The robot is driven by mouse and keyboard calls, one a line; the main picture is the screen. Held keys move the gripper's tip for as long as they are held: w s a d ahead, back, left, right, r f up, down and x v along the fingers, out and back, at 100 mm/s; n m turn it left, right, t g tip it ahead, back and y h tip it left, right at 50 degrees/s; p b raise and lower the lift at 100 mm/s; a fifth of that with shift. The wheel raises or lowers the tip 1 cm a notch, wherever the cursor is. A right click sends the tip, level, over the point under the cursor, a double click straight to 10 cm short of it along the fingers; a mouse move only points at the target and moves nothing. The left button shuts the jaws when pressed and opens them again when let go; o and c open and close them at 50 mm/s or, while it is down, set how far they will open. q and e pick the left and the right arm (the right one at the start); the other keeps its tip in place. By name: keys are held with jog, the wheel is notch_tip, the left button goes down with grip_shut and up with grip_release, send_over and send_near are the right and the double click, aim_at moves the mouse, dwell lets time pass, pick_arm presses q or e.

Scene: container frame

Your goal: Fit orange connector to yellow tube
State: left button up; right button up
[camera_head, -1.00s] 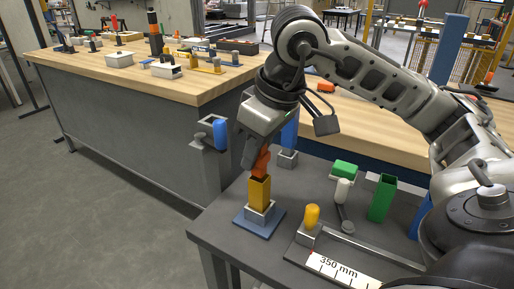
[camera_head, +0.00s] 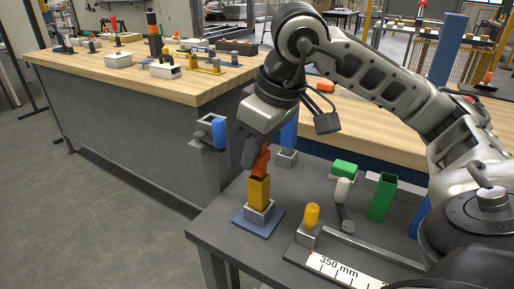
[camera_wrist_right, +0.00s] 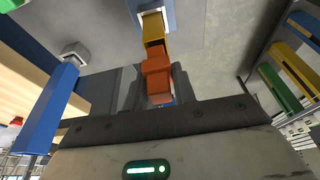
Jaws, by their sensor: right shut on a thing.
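My right gripper (camera_head: 256,152) is shut on the orange connector (camera_head: 261,163) and points down above the yellow tube (camera_head: 259,193). The tube stands upright in a grey socket on a blue base plate (camera_head: 243,218) at the near left of the dark table. The connector's lower end is at the tube's mouth; I cannot tell how far it is inside. In the right wrist view, the fingers (camera_wrist_right: 157,92) hold the orange connector (camera_wrist_right: 157,72), which meets the open end of the yellow tube (camera_wrist_right: 153,27). My left gripper is out of view.
A yellow peg (camera_head: 312,215) stands right of the tube, near a ruler strip (camera_head: 345,270). A white peg (camera_head: 342,190), a green block (camera_head: 345,169) and a green tube (camera_head: 381,199) stand farther right. A blue rounded piece (camera_head: 220,133) is left of my gripper.

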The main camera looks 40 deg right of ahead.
jog(key=shift+f+b, duration=1.25)
jog(key=shift+b, duration=0.05)
dwell(0.6)
jog(key=o, duration=1.6)
jog(key=shift+r+p, duration=2.85)
jog(key=shift+r, duration=0.7)
jog(key=shift+r, duration=0.1)
